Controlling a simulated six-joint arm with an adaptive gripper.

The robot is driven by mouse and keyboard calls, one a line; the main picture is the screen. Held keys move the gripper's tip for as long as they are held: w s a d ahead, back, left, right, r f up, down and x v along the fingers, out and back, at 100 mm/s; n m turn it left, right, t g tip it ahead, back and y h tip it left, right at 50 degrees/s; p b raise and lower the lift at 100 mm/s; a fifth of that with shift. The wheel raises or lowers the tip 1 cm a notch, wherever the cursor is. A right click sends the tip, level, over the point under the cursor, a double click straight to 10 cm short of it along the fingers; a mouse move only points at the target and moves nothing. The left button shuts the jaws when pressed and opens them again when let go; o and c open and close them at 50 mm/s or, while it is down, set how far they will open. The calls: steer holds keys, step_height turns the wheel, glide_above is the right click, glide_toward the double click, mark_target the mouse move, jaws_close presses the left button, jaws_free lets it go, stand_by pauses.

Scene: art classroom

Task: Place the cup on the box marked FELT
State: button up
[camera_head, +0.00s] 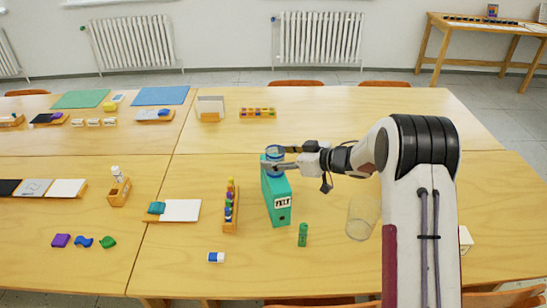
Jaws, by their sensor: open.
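A small blue see-through cup (274,172) is at the top of the teal box marked FELT (280,215), which stands upright near the middle of the table. The cup looks upright and appears to rest on the box top, though its base is hard to make out. My gripper (273,158) reaches in from the right at the cup's height, with its fingers open around or beside the cup. The fingers hide part of the cup, and I cannot tell whether they touch it.
A wooden rack of colored pieces (231,207) stands just left of the box. A green cylinder (303,235) and a clear jar (362,217) are to its right. A blue-and-white eraser (215,257) lies in front. Bare tabletop lies behind the box.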

steer(key=v, duration=1)
steer(key=shift+s+d, duration=0.15)
steer(key=shift+d, duration=0.05)
steer(key=shift+r, duration=0.1)
stand_by(0.4)
